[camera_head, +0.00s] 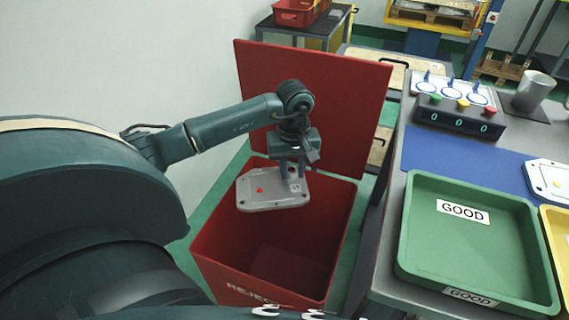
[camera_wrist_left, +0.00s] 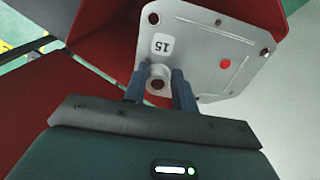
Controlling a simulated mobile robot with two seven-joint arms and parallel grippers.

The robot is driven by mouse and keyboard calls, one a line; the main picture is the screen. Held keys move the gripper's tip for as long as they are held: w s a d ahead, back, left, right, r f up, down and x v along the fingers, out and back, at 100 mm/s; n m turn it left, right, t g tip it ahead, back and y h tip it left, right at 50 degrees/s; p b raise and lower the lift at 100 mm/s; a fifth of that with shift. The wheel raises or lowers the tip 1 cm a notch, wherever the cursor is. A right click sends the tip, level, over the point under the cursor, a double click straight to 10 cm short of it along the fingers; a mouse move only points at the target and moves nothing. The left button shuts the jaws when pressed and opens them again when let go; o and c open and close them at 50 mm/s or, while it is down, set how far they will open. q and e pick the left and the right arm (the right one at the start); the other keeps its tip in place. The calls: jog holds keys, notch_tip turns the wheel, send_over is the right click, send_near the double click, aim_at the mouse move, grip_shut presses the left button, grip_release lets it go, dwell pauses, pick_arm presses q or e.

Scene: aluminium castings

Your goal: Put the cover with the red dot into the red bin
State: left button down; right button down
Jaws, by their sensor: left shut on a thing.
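The cover (camera_head: 262,192) is a flat grey casting with a red dot. My left gripper (camera_head: 292,170) is shut on it and holds it over the open red bin (camera_head: 205,240), near the level of the bin's rim. In the left wrist view the cover (camera_wrist_left: 205,65) shows the red dot, a label reading 15 and corner holes. There the fingers of my left gripper (camera_wrist_left: 160,90) are on either side of a round boss on the cover. The bin's inside below the cover looks empty where it shows. My right gripper is not in view.
The bin's red lid (camera_head: 320,105) stands upright behind it.

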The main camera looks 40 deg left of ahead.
aim_at(292, 179)
pick_arm(q)
jog(key=shift+f+b, duration=0.3)
jog(key=shift+f, duration=0.25)
notch_tip(292, 179, down, 5)
jog(key=b, duration=0.2)
jog(key=shift+r+b, duration=0.2)
jog(key=shift+b, duration=0.2)
jog(key=shift+f, duration=0.15)
jog(key=c, duration=1.3)
grip_release()
jog(key=shift+c, duration=0.2)
jog(key=o, duration=0.3)
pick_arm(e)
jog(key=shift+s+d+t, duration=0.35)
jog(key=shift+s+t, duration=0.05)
